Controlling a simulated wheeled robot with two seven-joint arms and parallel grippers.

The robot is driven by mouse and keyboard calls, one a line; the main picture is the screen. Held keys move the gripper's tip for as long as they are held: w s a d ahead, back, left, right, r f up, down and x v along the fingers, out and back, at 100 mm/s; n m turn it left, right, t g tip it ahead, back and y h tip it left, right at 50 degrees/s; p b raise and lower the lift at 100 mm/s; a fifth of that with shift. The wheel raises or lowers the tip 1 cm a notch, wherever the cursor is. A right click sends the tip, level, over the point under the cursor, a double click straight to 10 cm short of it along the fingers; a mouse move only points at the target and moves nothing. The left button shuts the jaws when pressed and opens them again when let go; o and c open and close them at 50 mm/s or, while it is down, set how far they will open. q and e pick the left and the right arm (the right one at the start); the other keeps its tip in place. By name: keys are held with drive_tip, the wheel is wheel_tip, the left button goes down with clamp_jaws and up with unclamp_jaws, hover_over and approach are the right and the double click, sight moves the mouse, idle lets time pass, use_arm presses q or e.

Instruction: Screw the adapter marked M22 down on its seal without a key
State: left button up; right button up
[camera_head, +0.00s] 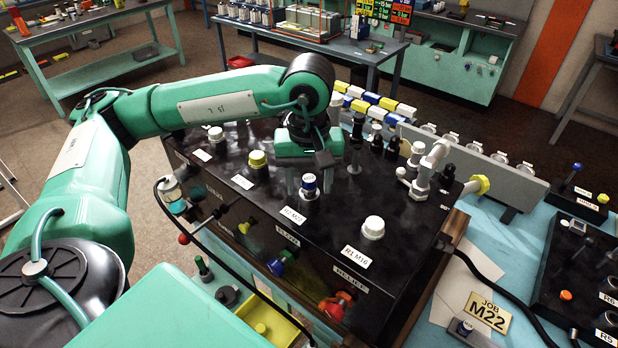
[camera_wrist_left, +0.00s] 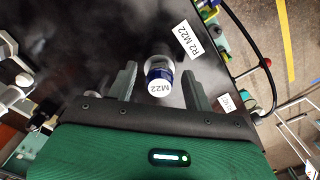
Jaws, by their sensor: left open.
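The adapter marked M22 (camera_head: 309,184) has a blue band and a white top. It stands upright on the black block's top, behind the label R2 M22 (camera_head: 292,215). My left gripper (camera_head: 309,181) is over it, pointing down and open. In the left wrist view the adapter (camera_wrist_left: 159,82) sits between the two fingers (camera_wrist_left: 159,87), with a gap visible on each side. Its top reads M22. The seal under it is hidden. My right gripper is not in view.
The black block (camera_head: 330,240) also carries a yellow-capped fitting (camera_head: 257,160), a white-capped one (camera_head: 373,227) by label R1 M16, and a taller white valve (camera_head: 426,172). A yellow card (camera_head: 487,312) reading JOB M22 lies on the blue bench. A black hose runs along the block's left side.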

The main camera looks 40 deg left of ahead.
use_arm(q)
drive_tip(key=c, duration=1.1)
drive_tip(key=shift+f+m+b, duration=0.1)
drive_tip(key=shift+m+b, duration=0.3)
drive_tip(key=shift+b, duration=0.2)
drive_tip(key=shift+m+b, duration=2.1)
drive_tip(key=shift+b, duration=0.1)
drive_tip(key=shift+m+b, duration=0.4)
